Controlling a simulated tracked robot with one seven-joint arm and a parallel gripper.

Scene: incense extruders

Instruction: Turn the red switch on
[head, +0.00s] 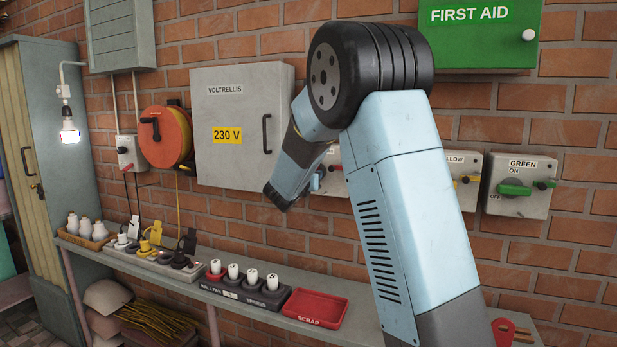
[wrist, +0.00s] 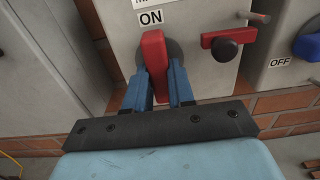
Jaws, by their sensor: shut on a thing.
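In the wrist view the red switch handle (wrist: 155,52) stands about upright on its grey box (wrist: 196,80), its top end just below the ON label (wrist: 150,17). My gripper (wrist: 159,78) has its two blue fingers on either side of the handle's lower part, shut on it. A red bar with a black knob (wrist: 227,46) sits to the right of the handle on the same box. In the head view my arm hides most of that part of the wall, and the gripper cannot be made out clearly there.
A blue switch (wrist: 308,46) is close on the right. In the head view the yellow box (head: 464,182) and green box (head: 518,187) are further right, the Voltrellis cabinet (head: 240,100) left. A shelf below holds a red scrap tray (head: 318,303). A lamp (head: 69,130) glows at left.

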